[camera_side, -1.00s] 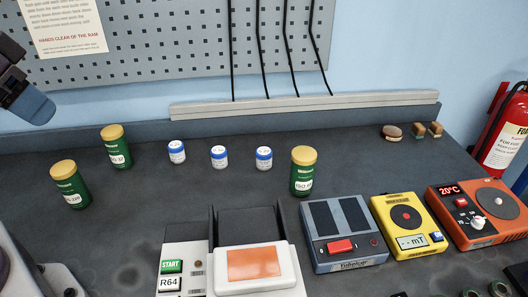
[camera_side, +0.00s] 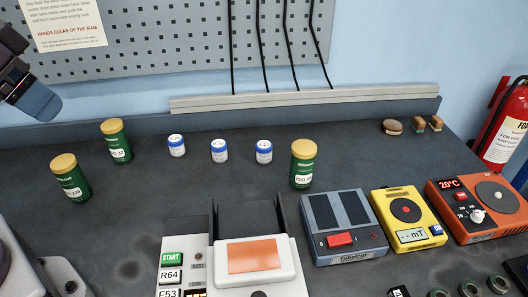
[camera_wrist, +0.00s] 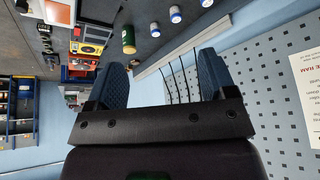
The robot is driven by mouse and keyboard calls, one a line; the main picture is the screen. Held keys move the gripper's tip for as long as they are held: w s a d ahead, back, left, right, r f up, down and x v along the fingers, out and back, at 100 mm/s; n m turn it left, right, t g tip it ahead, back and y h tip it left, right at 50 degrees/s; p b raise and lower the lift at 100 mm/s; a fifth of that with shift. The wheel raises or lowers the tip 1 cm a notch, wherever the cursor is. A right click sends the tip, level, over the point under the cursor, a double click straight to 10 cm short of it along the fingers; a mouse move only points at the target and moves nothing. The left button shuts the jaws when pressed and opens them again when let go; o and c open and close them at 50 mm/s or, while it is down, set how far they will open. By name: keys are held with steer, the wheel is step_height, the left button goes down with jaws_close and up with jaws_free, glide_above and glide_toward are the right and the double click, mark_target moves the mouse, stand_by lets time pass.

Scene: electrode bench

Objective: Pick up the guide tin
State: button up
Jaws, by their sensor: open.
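Three green tins with gold lids stand upright on the dark bench in the side view: a front left tin (camera_side: 70,179), a tin behind it (camera_side: 116,142) whose label seems to read ISO 32, and a right tin (camera_side: 303,165). I cannot tell from the small labels which is the guide tin. My gripper (camera_wrist: 162,62) is open and empty in the wrist view, with its two blue fingers apart. In the side view a blue finger (camera_side: 38,103) shows at the upper left, above the bench and clear of the tins. One green tin (camera_wrist: 128,40) shows beyond the fingers in the wrist view.
A blue-grey device (camera_side: 345,225), a yellow meter (camera_side: 408,217) and an orange hotplate (camera_side: 477,208) fill the right. A START panel (camera_side: 171,259) is in front. The bench's left middle is bare.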

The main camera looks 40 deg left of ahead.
mark_target(264, 146)
steer(key=w+f+m+g+y, duration=0.1)
steer(key=w+f+m+y, duration=0.25)
steer(key=w+m, duration=0.45)
steer(key=w+f+m+y, duration=0.3)
steer(key=w+f+m, duration=0.1)
steer(key=w, duration=0.8)
steer(key=w+d+f+m+t, duration=0.2)
steer(key=w+d+f+m, duration=0.2)
steer(key=f, duration=0.3)
steer(key=w+d+f+m+t, duration=0.2)
steer(key=w+d+f+m, duration=0.2)
steer(key=f+m, duration=0.3)
steer(key=w+d+f+m+t+y, duration=0.1)
steer(key=w+d+f+m+t, duration=0.1)
steer(key=w+d+f+m, duration=0.2)
steer(key=shift+d+f+m+t, duration=0.2)
steer(key=shift+f+m, duration=0.25)
steer(key=shift+f, duration=0.25)
steer(key=shift+d+f+m+t, duration=0.1)
steer(key=shift+d+f+m, duration=0.1)
steer(key=shift+f+m, duration=0.4)
steer(key=x, duration=0.7)
steer(key=shift+w+f, duration=0.2)
steer(key=x, duration=0.3)
steer(key=shift+w+a+r, duration=0.25)
steer(key=shift+w+a, duration=0.1)
steer(key=shift+a, duration=0.05)
steer(key=shift+x, duration=0.85)
steer(key=c, duration=1.1)
steer(key=shift+o, duration=0.2)
